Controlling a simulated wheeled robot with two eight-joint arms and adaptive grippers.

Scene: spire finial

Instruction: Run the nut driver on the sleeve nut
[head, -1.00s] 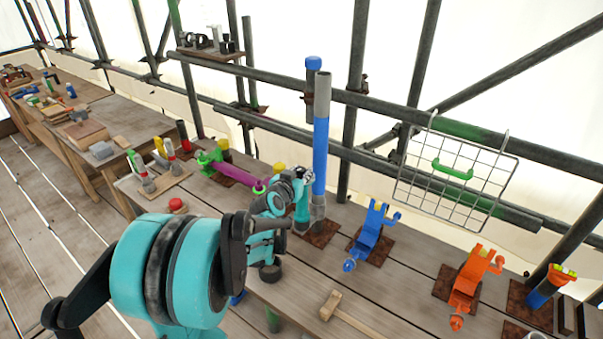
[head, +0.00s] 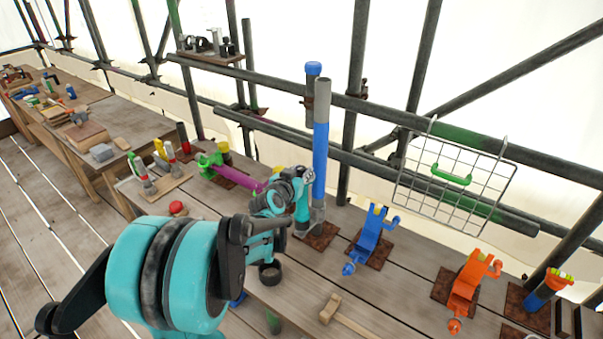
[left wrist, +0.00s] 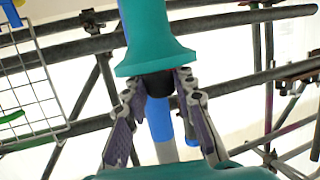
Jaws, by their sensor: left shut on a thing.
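My left gripper (head: 304,178) is beside the blue pole (head: 320,165), which has a grey top and stands upright on the bench. The gripper is shut on a teal flanged tool, apparently the nut driver (head: 302,208), which hangs upright below it. In the left wrist view, the two fingers (left wrist: 158,95) close around the dark neck (left wrist: 160,83) under the teal flange (left wrist: 150,58), with the blue pole (left wrist: 160,122) behind. A grey sleeve (head: 318,212), possibly the sleeve nut, is at the pole's foot. I cannot tell whether the tool touches it. My right gripper is not visible.
A blue stand (head: 370,238) and an orange stand (head: 468,285) are to the right. A purple rod in a green holder (head: 225,172) is to the left.

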